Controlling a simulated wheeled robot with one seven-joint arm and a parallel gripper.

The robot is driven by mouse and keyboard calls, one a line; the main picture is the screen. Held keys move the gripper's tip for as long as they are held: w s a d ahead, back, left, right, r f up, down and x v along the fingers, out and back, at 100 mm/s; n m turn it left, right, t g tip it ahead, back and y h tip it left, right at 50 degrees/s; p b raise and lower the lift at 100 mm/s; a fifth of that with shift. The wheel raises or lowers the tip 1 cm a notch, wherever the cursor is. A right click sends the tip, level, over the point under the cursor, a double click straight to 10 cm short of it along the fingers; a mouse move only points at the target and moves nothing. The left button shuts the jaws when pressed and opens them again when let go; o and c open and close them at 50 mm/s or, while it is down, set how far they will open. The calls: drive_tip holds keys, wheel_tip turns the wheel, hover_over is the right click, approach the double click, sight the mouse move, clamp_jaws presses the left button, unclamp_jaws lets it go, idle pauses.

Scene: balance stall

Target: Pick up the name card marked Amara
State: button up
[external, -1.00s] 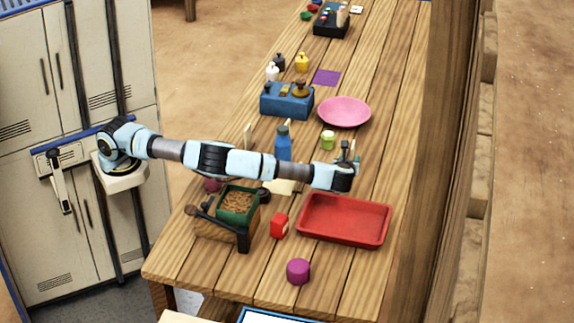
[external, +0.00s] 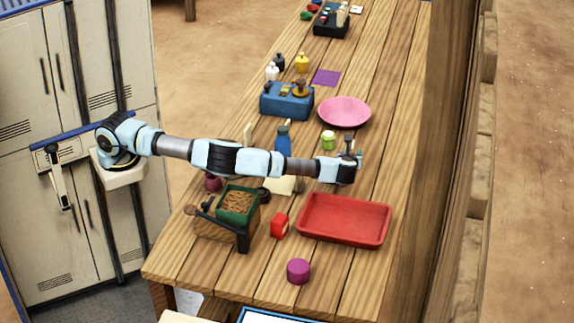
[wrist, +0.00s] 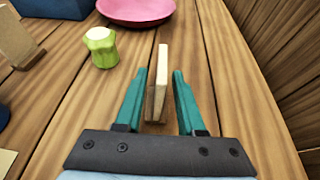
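A thin cream name card (wrist: 161,70) stands upright in a small wooden base, seen nearly edge-on in the wrist view. No name is readable on it. My gripper (wrist: 160,82) is open, with one teal finger on each side of the card and visible gaps to it. In the external view my gripper (external: 350,158) is low over the right part of the table, and the card there is hard to make out. Another upright card (wrist: 17,38) stands at the far left of the wrist view; it also shows in the external view (external: 248,133). Its marking is not readable either.
A green jar (wrist: 101,47) stands left of the card, with a pink plate (wrist: 135,10) beyond. A blue bottle (external: 283,140) stands left of my gripper. A red tray (external: 343,219) lies nearer the camera. A wooden wall (wrist: 285,45) rises at the right.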

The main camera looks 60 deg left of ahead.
clamp_jaws()
idle(0.5)
